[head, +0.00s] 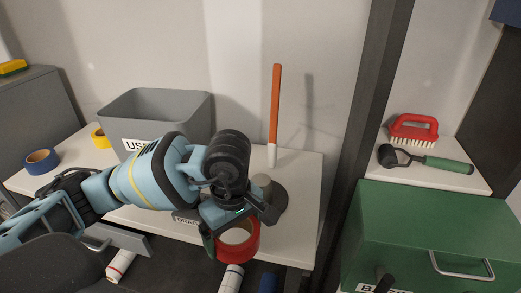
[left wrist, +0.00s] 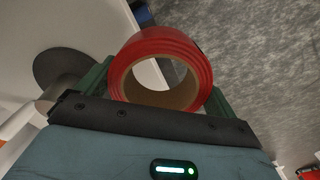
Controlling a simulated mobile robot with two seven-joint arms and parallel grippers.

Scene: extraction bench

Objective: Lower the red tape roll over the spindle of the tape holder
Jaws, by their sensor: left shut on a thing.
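The red tape roll (head: 251,240) is held in my left gripper (head: 236,228), low and in front of the tape holder (head: 280,203) in the head view. In the left wrist view the roll (left wrist: 140,48) sits between the two green fingers of the gripper (left wrist: 160,88), its open hole showing. The tape holder has a dark round base on the white bench and a grey spindle (head: 262,181), partly hidden by my gripper. In the left wrist view the base (left wrist: 62,62) lies left of the roll. The roll is apart from the spindle. My right gripper is not in view.
A grey bin (head: 168,105) stands behind my left arm. An orange-and-white stick (head: 275,105) stands upright behind the holder. Blue (head: 41,161) and yellow (head: 100,138) tape rolls lie at left. A dark post (head: 358,130) and green box (head: 440,225) are at right.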

